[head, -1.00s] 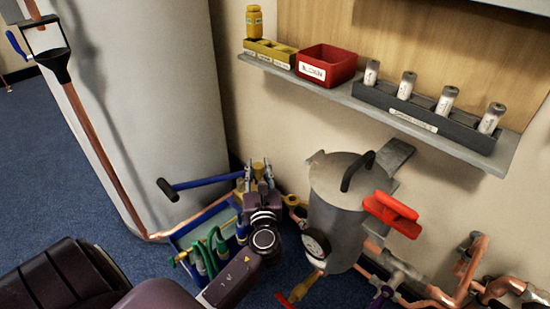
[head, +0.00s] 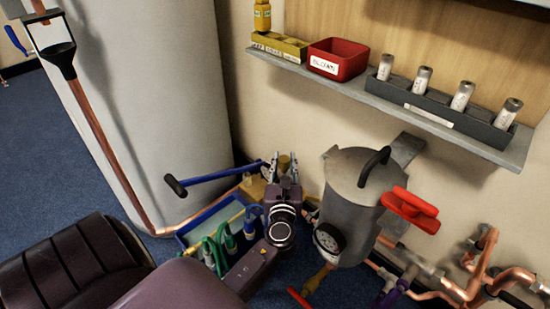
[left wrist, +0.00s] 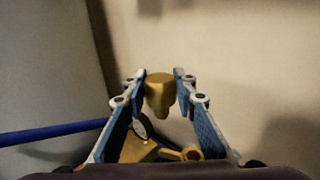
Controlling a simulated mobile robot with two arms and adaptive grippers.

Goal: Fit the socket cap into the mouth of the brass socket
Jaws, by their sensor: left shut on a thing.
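My left gripper (head: 284,165) is shut on a brass-coloured socket cap (left wrist: 160,88), a wide-headed plug with a narrower lower end. In the left wrist view the cap sits between the two fingertips (left wrist: 160,86), its narrow end hanging down. Below and behind it, low between the fingers, a brass ring-shaped mouth (left wrist: 192,154) shows, apparently the brass socket. The cap is apart from it in that picture. In the head view the gripper and wrist hide the socket. My right gripper is not in view.
A grey pressure vessel (head: 352,200) with a red handle (head: 411,208) stands right of the gripper. A blue-handled tool (head: 222,175) and blue tray (head: 188,243) with green hoses lie left. A shelf (head: 460,143) with bins is above. Copper pipes (head: 445,285) run lower right.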

